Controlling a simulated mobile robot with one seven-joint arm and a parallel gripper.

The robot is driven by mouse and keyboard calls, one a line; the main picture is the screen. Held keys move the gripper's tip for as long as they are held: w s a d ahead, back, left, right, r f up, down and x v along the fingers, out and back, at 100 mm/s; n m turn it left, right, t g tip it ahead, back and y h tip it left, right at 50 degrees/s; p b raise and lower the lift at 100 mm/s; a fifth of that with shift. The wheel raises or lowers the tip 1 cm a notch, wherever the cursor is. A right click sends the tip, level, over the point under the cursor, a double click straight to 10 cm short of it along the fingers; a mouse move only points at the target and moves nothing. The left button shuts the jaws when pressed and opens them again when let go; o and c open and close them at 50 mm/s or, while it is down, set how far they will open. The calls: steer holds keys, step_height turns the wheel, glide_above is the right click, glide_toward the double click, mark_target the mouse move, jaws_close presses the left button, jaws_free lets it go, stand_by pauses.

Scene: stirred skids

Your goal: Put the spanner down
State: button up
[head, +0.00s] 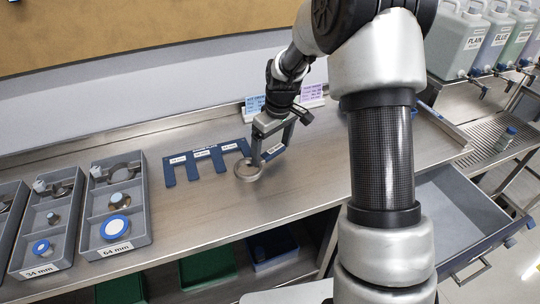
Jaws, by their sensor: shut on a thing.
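My gripper (271,152) points down over the bench, right of the blue slotted rack, and is shut on the spanner. The spanner (243,175) shows a round grey metal end just below and left of the fingers. A dark blue part with a pale label, which seems to be its handle, shows between the fingers. The fingers partly hide it. I cannot tell whether the round end touches the bench or hangs just above it. The rack (190,171) lies flat on the bench, with labels along its top and open slots facing the front edge.
Grey divided trays (129,239) with fittings stand at the left. The bench (330,180) is bare between rack and arm. An open drawer (465,205) juts out at the right. Small cards (312,97) stand behind my gripper. Large jugs (456,42) stand at the back right.

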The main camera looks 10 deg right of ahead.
mark_target(272, 153)
steer(key=shift+f, duration=1.35)
steer(key=shift+f, duration=0.2)
steer(key=o, duration=1)
steer(key=shift+r, duration=0.1)
